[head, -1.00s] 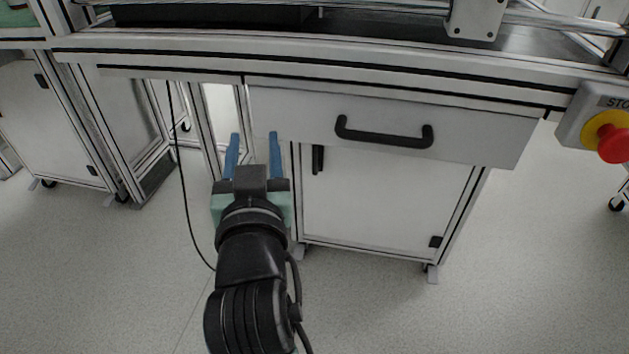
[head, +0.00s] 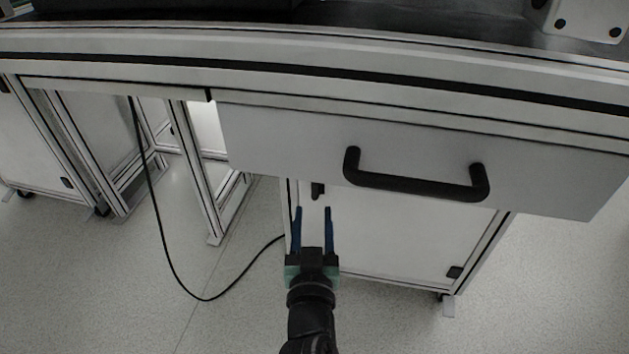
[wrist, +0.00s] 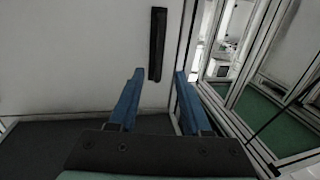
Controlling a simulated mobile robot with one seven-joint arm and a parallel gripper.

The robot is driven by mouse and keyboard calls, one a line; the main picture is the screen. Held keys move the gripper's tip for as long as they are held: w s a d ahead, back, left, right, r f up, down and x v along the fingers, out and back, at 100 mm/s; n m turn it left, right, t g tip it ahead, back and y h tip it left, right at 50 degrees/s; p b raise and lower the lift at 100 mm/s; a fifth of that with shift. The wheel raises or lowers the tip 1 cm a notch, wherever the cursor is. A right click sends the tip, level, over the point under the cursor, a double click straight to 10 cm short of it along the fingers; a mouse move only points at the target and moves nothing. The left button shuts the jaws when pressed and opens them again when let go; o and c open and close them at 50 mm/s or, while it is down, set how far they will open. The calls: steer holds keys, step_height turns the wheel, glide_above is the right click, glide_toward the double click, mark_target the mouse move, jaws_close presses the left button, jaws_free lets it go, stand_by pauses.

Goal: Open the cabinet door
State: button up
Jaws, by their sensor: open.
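The cabinet door (head: 400,235) is a white panel below the drawer, and it looks closed. Its black vertical handle (head: 317,190) is near the door's upper left, partly hidden under the drawer. In the wrist view the handle (wrist: 157,44) stands upright on the white door (wrist: 80,60). My gripper (head: 312,210) has two blue fingers, open and empty, just below the handle in the head view. In the wrist view my gripper (wrist: 158,75) has the handle's lower end above and between its fingertips. I see no contact with the handle.
A white drawer (head: 270,140) with a black bar handle (head: 415,186) sits directly above the door. A black cable (head: 165,240) hangs to the floor at left. A frame post (head: 200,180) stands left of the cabinet. The floor (head: 90,290) in front is clear.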

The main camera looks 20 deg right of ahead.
steer(key=b+x, duration=0.2)
steer(key=x, duration=0.7)
steer(key=shift+w, duration=0.1)
jaws_close()
stand_by(1.2)
